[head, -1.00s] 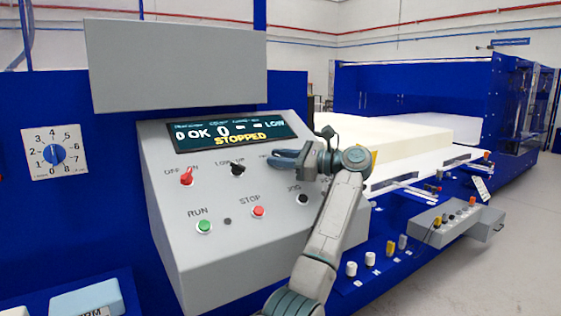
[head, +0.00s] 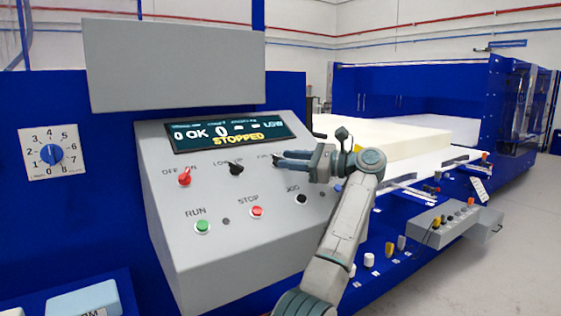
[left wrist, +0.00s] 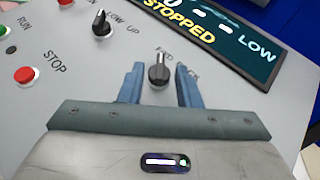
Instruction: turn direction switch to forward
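The direction switch (left wrist: 159,72) is a black knob with a pale pointer line, set on the sloping grey control panel (head: 240,260). In the left wrist view its pointer aims up the picture, and its label is partly covered, with "FWD" at its left barely legible. My left gripper (head: 279,160) is open, with its blue fingers (left wrist: 159,68) one on each side of the knob; a gap shows on both sides. My right gripper is not in view.
Beside it on the panel are a black LOW/UP knob (head: 236,168), a red OFF/ON knob (head: 184,177), a green RUN button (head: 202,227), a red STOP button (head: 257,211) and a black JOG button (head: 301,199). The display (head: 230,134) above reads STOPPED.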

